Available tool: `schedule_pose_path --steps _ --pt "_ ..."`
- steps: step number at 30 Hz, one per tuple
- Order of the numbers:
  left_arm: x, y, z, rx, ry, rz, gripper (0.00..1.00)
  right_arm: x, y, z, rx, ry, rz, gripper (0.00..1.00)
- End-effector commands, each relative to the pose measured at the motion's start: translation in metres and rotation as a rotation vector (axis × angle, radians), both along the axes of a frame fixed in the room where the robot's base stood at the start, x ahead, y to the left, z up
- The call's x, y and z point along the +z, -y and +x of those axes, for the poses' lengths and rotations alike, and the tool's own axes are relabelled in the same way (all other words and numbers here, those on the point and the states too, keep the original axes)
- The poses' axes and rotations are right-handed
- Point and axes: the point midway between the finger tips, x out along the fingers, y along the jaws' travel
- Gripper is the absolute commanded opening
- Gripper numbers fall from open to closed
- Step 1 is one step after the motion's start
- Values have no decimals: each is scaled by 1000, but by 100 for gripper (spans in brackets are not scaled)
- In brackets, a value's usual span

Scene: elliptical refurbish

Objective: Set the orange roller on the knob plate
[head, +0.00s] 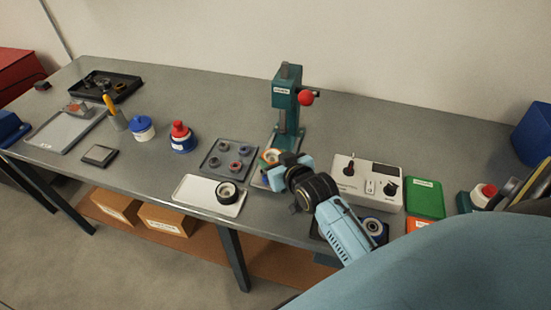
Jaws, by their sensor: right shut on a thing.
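My right gripper (272,166) reaches in from the lower right and is over the front of the green press's base. It is shut on a small ring-like piece with orange on it (270,155), which looks like the orange roller; the gripper partly hides it. I cannot tell whether the piece touches the base. A dark grey plate (212,149) with several small round knob-like pieces lies to the left of the gripper; it looks like the knob plate. My left gripper is not in view.
The green press (286,95) with a red ball handle stands behind the gripper. A white tray (187,187) with a black roller (227,192) lies at the front left. A white control box (367,183) is to the right. The bench's back middle is clear.

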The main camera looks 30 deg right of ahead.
Motion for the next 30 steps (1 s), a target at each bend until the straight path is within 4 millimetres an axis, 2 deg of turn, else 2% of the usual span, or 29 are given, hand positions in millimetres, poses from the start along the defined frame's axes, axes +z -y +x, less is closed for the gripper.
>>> schedule_pose_path --steps 23,30 --pt "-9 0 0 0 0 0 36 -16 0 0 0 0 0 30" --pt "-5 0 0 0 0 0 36 -12 0 0 0 0 0 30"
